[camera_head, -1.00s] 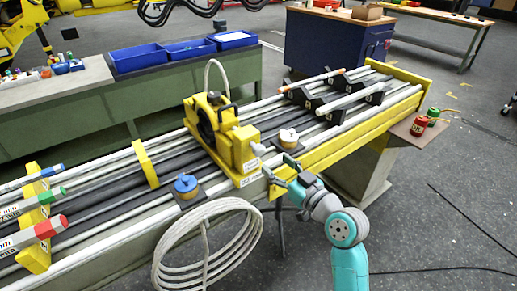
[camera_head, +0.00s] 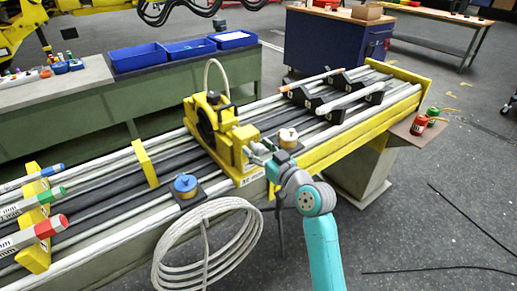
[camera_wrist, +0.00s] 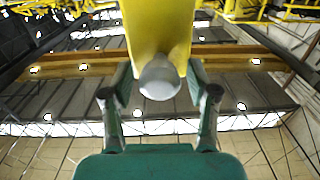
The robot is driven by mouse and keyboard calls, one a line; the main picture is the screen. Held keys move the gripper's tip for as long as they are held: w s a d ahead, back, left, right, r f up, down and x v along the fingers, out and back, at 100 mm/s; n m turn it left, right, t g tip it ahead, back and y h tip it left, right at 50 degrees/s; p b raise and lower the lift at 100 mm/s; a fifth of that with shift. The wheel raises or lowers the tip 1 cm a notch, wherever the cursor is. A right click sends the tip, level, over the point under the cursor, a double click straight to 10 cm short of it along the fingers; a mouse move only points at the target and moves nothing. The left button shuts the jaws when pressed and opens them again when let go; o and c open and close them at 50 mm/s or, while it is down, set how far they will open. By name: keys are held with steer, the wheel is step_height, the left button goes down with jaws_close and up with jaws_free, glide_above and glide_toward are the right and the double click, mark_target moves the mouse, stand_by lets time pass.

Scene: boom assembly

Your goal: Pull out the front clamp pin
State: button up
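The front clamp pin shows in the wrist view as a rounded grey knob (camera_wrist: 160,80) sticking out of the yellow clamp body (camera_wrist: 158,25). My gripper (camera_wrist: 160,98) is open, with one finger on each side of the knob and a visible gap on both sides. In the head view my gripper (camera_head: 256,151) is at the front right side of the yellow clamp (camera_head: 222,140), and it largely hides the pin there. I cannot tell from the wrist view how deep the knob sits between the fingers.
The clamp stands on a long bench with several rods. A coiled pale hose (camera_head: 208,250) hangs at the bench front.

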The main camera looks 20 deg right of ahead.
jaws_close()
steer(key=shift+v, duration=2.4)
steer(key=shift+o, duration=1.4)
jaws_free()
steer(key=shift+s, duration=0.1)
steer(key=v, duration=1.2)
